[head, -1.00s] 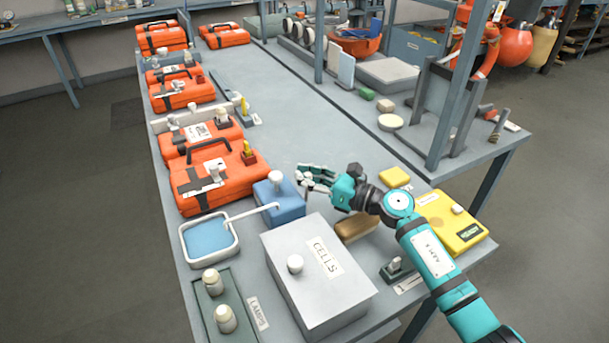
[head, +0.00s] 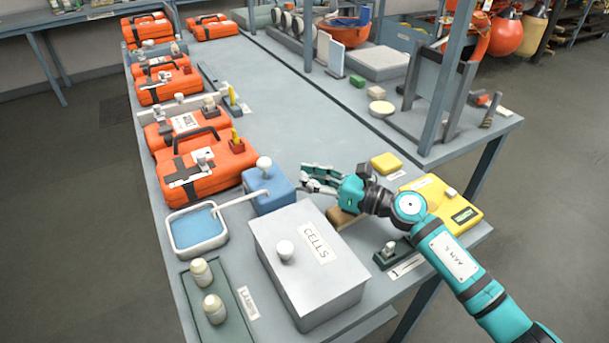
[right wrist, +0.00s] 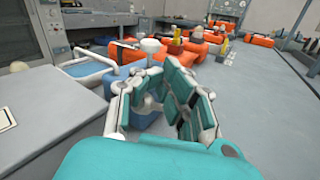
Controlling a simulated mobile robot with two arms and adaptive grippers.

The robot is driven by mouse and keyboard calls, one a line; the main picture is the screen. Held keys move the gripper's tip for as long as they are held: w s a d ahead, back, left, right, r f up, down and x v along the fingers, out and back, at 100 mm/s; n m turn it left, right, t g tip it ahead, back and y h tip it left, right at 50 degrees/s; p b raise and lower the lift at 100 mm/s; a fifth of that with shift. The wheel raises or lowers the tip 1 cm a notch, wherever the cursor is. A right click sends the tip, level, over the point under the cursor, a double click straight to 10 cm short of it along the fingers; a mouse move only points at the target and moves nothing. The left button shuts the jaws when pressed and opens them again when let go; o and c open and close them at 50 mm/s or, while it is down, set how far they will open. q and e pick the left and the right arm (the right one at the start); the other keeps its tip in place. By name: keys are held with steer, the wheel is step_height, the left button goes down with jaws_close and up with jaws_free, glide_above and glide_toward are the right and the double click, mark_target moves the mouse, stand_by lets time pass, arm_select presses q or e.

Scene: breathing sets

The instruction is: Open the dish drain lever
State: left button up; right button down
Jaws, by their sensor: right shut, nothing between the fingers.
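The white-rimmed dish (head: 197,244) with blue liquid is at the front left of the bench. It also shows at the left in the right wrist view (right wrist: 88,69). A thin white arm or tube (head: 243,199) runs from it to a blue box (head: 272,199) topped by a white knob (head: 264,163). I cannot tell which part is the drain lever. My right gripper (head: 303,178) is shut and empty, just right of the blue box. In the right wrist view its fingers (right wrist: 165,88) partly hide the box. My left gripper is not in view.
A grey box marked CELLS (head: 309,265) stands in front of the blue box. Orange cases (head: 199,168) line the left side. A yellow case (head: 450,203) and a small switch block (head: 388,257) lie to the right. The bench middle beyond my gripper is clear.

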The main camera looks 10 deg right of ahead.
steer(key=shift+s+a+f, duration=0.25)
stand_by(0.3)
steer(key=c, duration=1.2)
jaws_free()
steer(key=shift+r, duration=0.1)
steer(key=v, duration=1.2)
